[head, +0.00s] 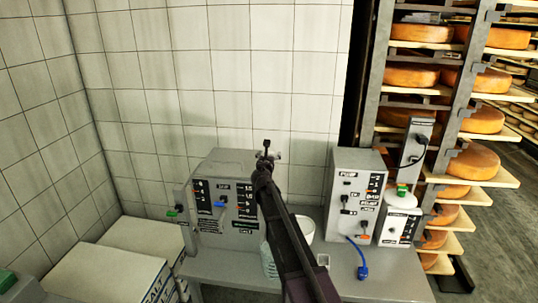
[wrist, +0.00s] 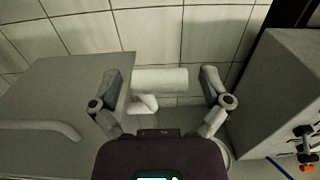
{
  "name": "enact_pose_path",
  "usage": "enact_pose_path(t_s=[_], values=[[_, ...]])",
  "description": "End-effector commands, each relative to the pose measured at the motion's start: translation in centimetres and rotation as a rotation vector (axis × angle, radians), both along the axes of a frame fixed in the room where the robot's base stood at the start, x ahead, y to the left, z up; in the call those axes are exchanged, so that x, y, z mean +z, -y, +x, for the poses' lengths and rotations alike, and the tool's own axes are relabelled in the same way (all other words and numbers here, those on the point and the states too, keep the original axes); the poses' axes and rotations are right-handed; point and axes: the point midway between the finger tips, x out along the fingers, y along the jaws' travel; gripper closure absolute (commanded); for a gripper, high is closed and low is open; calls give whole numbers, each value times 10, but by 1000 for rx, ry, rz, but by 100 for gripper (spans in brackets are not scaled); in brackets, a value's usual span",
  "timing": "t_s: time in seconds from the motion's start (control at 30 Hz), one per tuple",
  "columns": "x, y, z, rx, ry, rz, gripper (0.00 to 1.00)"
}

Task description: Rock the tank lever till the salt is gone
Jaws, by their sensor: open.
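The tank (head: 228,172) is a grey box with dark labelled panels and a blue handle on its front, standing on the bench. In the wrist view its grey top (wrist: 75,85) fills the left side. A pale horizontal cylinder (wrist: 160,80), apparently the lever's grip, lies between the fingers of my open gripper (wrist: 160,92). A small pale piece (wrist: 143,104) shows under it. I cannot tell whether the fingers touch the cylinder. In the head view my gripper (head: 266,158) is at the tank's right upper edge, and my arm hides part of its right side. No loose salt is visible.
A grey pump box (head: 356,170) stands right of the tank, with a blue plug (head: 362,270) on the bench (head: 215,270). A white bucket (head: 305,229) is partly behind my arm. Salt boxes (head: 115,275) sit lower left. Cheese shelves (head: 420,90) are at right; a tiled wall is behind.

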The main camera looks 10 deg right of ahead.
Motion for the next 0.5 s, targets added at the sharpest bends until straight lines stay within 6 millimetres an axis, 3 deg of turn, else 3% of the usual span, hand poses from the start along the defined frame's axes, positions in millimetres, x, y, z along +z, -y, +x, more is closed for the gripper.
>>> enact_pose_path(t_s=[0.33, 0.5], values=[[0, 1, 2, 0, 0, 0, 3], [0, 0, 2, 1, 0, 0, 53]])
